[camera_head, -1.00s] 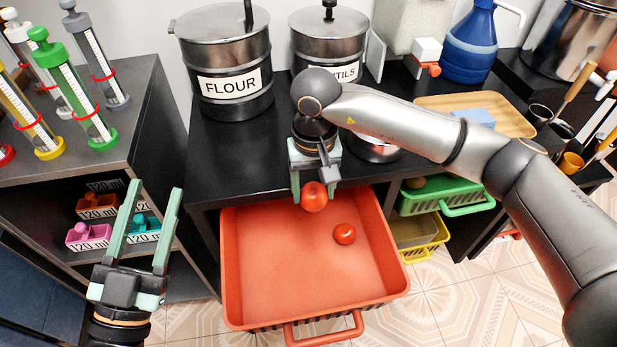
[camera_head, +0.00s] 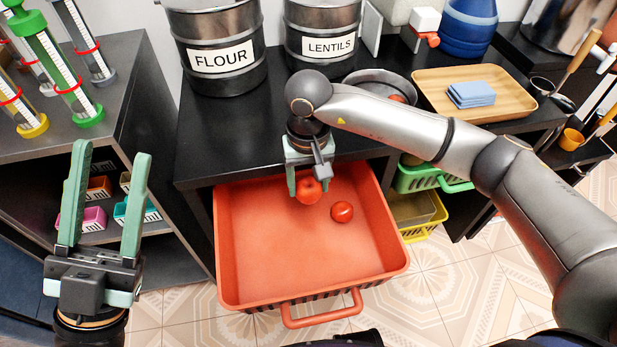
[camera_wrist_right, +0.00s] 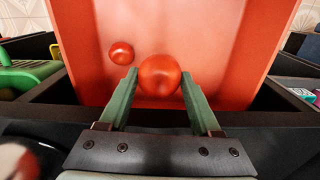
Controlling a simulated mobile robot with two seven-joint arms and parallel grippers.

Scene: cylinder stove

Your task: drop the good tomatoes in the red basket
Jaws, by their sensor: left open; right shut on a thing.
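The red basket (camera_head: 270,245) is pulled out below the black counter, its open top facing up. One red tomato (camera_head: 342,211) lies in it, and this tomato also shows in the right wrist view (camera_wrist_right: 122,53). My right gripper (camera_head: 306,187) is shut on another red tomato (camera_head: 308,193), over the back part of the basket. In the right wrist view this held tomato (camera_wrist_right: 159,75) sits between the fingertips. A metal pan (camera_head: 372,80) on the counter, partly hidden by my right arm, has something red in it. My left gripper (camera_head: 111,155) is open and empty at the left.
A green basket (camera_head: 425,178) and a yellow basket (camera_head: 430,228) are right of the red one. Flour (camera_head: 222,60) and lentils (camera_head: 328,45) drums stand on the counter. A wooden tray (camera_head: 435,85) holds a blue cloth. A left shelf (camera_head: 125,65) carries measuring cylinders.

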